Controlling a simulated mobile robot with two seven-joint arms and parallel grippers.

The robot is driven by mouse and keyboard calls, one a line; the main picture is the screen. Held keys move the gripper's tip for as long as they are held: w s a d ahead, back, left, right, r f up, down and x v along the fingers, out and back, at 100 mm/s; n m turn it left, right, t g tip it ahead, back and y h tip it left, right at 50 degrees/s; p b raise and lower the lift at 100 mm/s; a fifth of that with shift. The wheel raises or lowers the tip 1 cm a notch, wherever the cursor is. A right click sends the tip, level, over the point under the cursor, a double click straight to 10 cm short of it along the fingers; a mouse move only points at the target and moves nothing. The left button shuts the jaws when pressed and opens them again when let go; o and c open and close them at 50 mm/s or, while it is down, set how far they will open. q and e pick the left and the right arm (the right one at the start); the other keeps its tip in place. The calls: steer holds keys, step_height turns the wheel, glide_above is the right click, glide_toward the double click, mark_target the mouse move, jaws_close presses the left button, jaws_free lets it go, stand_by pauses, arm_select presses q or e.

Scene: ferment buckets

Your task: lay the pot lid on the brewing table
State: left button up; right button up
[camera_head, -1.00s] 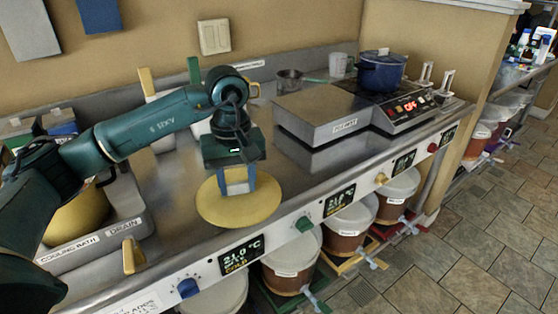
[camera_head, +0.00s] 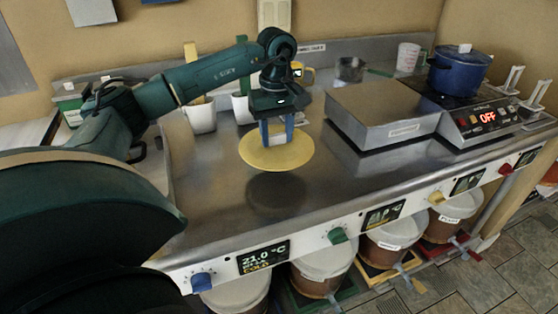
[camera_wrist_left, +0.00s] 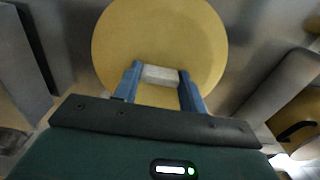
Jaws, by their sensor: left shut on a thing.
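The pot lid is a flat yellow disc (camera_head: 277,157) with a pale block-shaped handle. My left gripper (camera_head: 277,138) is shut on that handle and holds the lid level. The lid hangs above the bare steel top of the brewing table (camera_head: 225,222), with its dark shadow or reflection on the steel below it. In the left wrist view the lid (camera_wrist_left: 160,35) fills the upper middle, and the blue fingers of the gripper (camera_wrist_left: 160,76) close on both sides of the pale handle. My right gripper is not in view.
A low steel box (camera_head: 382,112) stands right of the lid. Beyond it is a hot plate with a blue pot (camera_head: 459,73) and a display reading OFF. White cups (camera_head: 201,116) stand behind the lid. Knobs and displays line the front edge, with lidded buckets (camera_head: 322,262) below. Steel in front of the lid is clear.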

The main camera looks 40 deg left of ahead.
mark_target(277, 145)
arm_select(q)
step_height(277, 145, down, 6)
steer(key=shift+f, duration=0.3)
steer(key=shift+f, duration=0.1)
steer(key=o, duration=1)
steer(key=shift+r, duration=0.35)
step_height(277, 145, up, 12)
steer(key=shift+f, duration=0.2)
